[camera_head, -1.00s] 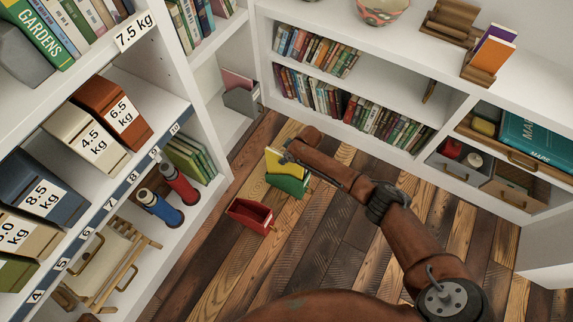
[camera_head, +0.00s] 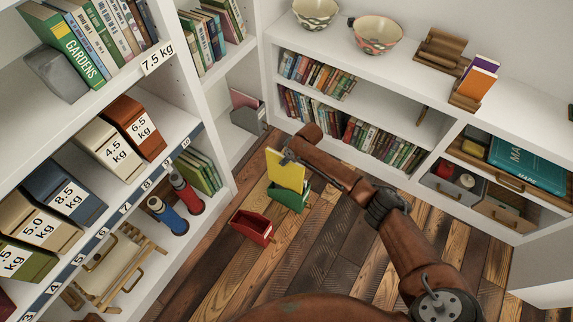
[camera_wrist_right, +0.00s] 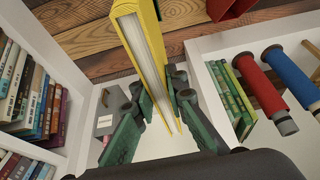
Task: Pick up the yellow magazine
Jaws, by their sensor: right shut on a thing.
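The yellow magazine (camera_head: 286,170) stands upright at the green holder (camera_head: 288,197) on the plank floor in the head view, showing more of itself above the holder's rim. My right gripper (camera_head: 287,157) is at its upper edge. In the right wrist view the magazine (camera_wrist_right: 143,45) runs between the two green fingers of my right gripper (camera_wrist_right: 158,108), which are shut on it. Whether its lower edge is clear of the holder is hidden in the head view. My left gripper is not in view.
A red holder (camera_head: 252,226) stands on the floor beside the green one. A white shelf (camera_head: 190,140) with weight-labelled boxes and bottles is at left. A low bookcase (camera_head: 385,100) with books and bowls stands behind.

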